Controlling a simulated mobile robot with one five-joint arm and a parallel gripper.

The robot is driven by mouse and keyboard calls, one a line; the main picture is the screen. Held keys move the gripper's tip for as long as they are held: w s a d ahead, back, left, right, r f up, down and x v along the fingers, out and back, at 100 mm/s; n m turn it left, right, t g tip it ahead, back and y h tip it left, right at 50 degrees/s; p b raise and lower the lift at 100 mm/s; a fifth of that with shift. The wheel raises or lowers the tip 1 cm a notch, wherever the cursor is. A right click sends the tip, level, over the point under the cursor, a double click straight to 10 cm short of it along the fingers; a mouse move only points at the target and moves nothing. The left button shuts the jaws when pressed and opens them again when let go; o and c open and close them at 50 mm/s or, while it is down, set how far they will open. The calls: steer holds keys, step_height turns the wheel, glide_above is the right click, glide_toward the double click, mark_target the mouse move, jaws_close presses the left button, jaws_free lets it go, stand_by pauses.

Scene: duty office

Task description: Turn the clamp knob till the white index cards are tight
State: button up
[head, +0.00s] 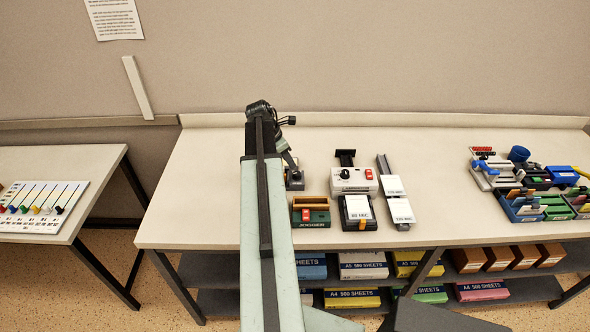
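My arm reaches up from the bottom middle of the head view. My gripper (291,167) is at its far end, over a small dark device (296,183) on the table. My arm and gripper cover much of that device, so a clamp knob or cards there cannot be made out. I cannot tell whether the gripper touches it or whether its fingers are open. A pale machine (353,181) to the right carries a black knob and a red switch.
A green and orange jogger (310,213) stands just in front of the dark device. Two more white stacks (401,211) lie on a rail to the right. Colourful trays (530,180) fill the table's right end. The tabletop (440,160) between is clear. Paper packs fill the shelves below.

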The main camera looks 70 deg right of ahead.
mark_target(296, 172)
steer(key=b+x, duration=0.6)
steer(key=x, duration=0.1)
steer(key=shift+w+a+f+b, duration=0.1)
steer(key=shift+w+f+b, duration=0.1)
steer(key=shift+b, duration=0.2)
steer(key=shift+s+f, duration=0.25)
steer(key=shift+f, duration=0.05)
steer(key=shift+r, duration=0.1)
jaws_close()
steer(key=shift+w+d+r, duration=0.1)
steer(key=shift+w+d, duration=0.05)
steer(key=shift+d, duration=0.3)
steer(key=shift+a, duration=0.2)
